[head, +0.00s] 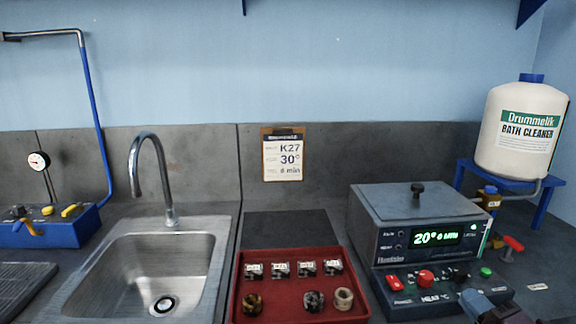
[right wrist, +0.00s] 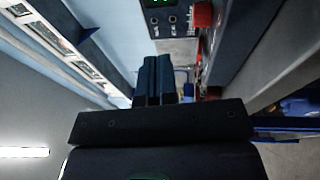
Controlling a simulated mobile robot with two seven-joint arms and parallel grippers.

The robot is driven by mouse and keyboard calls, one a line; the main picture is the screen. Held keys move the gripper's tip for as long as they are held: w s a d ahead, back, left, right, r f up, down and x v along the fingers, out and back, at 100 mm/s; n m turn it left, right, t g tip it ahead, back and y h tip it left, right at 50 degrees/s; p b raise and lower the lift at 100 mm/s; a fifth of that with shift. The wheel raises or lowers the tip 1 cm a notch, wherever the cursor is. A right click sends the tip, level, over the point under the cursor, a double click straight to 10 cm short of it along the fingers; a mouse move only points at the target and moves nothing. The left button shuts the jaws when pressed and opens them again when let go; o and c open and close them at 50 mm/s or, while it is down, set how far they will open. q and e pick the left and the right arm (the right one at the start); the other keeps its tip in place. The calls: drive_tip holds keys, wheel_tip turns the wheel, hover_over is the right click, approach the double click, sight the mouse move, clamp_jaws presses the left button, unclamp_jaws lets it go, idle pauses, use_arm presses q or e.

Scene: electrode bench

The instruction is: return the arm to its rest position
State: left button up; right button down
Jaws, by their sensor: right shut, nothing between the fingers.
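My right gripper (head: 472,297) shows at the bottom right of the head view, low in front of the grey bath unit (head: 420,212). In the right wrist view its two dark fingers (right wrist: 153,78) are together, with nothing between them. Part of the bath unit's panel with a red knob also shows in the right wrist view (right wrist: 165,18). The unit's lid is closed and its green display reads 20° and a time in minutes. My left gripper is not in the head view.
A red tray (head: 290,312) holds several labelled pieces and round electrodes. A steel sink (head: 125,262) with a tall faucet (head: 160,180) lies left. A white cleaner drum (head: 520,130) stands on a blue stand at right.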

drive_tip(key=s+a+f+m+g+h, duration=0.2)
drive_tip(key=s+a+f+m+g, duration=0.1)
drive_tip(key=s+f+m, duration=0.7)
drive_tip(key=s+a+f+m+g+h, duration=0.3)
drive_tip(key=s+f+m, duration=0.7)
drive_tip(key=f, duration=0.7)
drive_tip(key=shift+s+a+m+g, duration=0.2)
drive_tip(key=shift+s+m+g, duration=0.3)
drive_tip(key=shift+g, duration=0.3)
drive_tip(key=c, duration=1.8)
unclamp_jaws()
